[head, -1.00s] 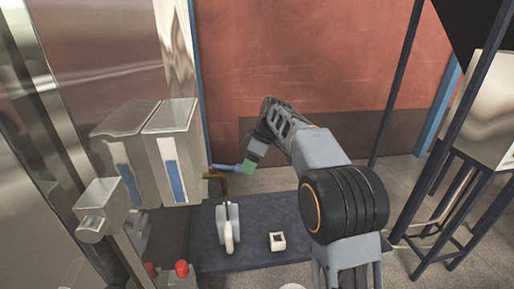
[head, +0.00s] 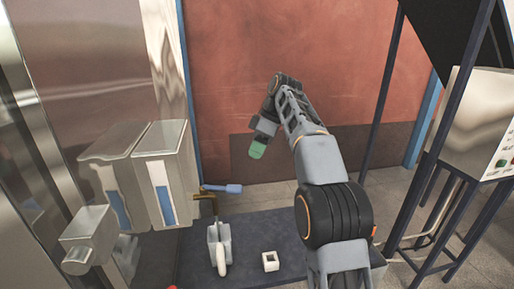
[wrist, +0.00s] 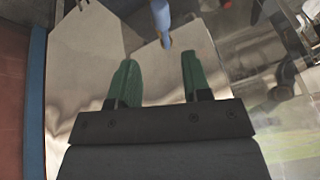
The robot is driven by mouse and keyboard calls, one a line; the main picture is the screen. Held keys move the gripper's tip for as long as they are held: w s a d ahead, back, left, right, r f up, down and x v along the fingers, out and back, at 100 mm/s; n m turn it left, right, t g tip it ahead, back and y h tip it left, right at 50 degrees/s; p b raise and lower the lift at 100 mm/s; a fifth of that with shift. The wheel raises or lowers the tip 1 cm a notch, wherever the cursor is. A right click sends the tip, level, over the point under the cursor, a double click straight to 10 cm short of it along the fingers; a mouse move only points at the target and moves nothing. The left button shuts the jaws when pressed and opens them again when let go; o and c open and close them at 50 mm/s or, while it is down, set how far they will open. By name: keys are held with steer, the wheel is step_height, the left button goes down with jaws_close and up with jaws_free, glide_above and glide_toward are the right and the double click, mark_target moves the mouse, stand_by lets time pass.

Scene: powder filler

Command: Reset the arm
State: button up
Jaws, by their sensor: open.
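My gripper (head: 257,150) hangs in the air in the head view, with green fingers pointing down, to the right of the blue handle (head: 222,188) and a little above it. In the wrist view the two green fingers of my gripper (wrist: 157,82) stand apart with nothing between them. The blue handle (wrist: 162,22) shows there beyond the fingertips and does not touch them. In the head view the handle is on a brown lever (head: 206,197) at the side of the metal hoppers.
Two metal hoppers (head: 172,150) with blue windows stand at left. A grey device with a white handle (head: 220,245) and a small white square piece (head: 270,261) stand on the dark platform (head: 246,229). A dark frame and metal box (head: 480,120) stand at right. Open space lies before the red wall (head: 240,70).

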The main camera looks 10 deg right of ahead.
step_height(320, 180, down, 9)
steer(key=d+m+t+h, duration=0.2)
steer(key=m, duration=0.7)
steer(key=s+f+m+t+h+b, duration=0.1)
steer(key=s+f, duration=0.2)
steer(key=s, duration=0.5)
steer(key=s+f+m+t+h+b, duration=0.1)
steer(key=s+f, duration=0.3)
steer(key=s, duration=0.4)
steer(key=s+d+f+m+t+b, duration=0.1)
steer(key=s+f+m+b, duration=0.1)
steer(key=s, duration=0.7)
steer(key=shift+f+m+h, duration=0.4)
steer(key=shift+f+m, duration=0.1)
steer(key=shift+f, duration=0.55)
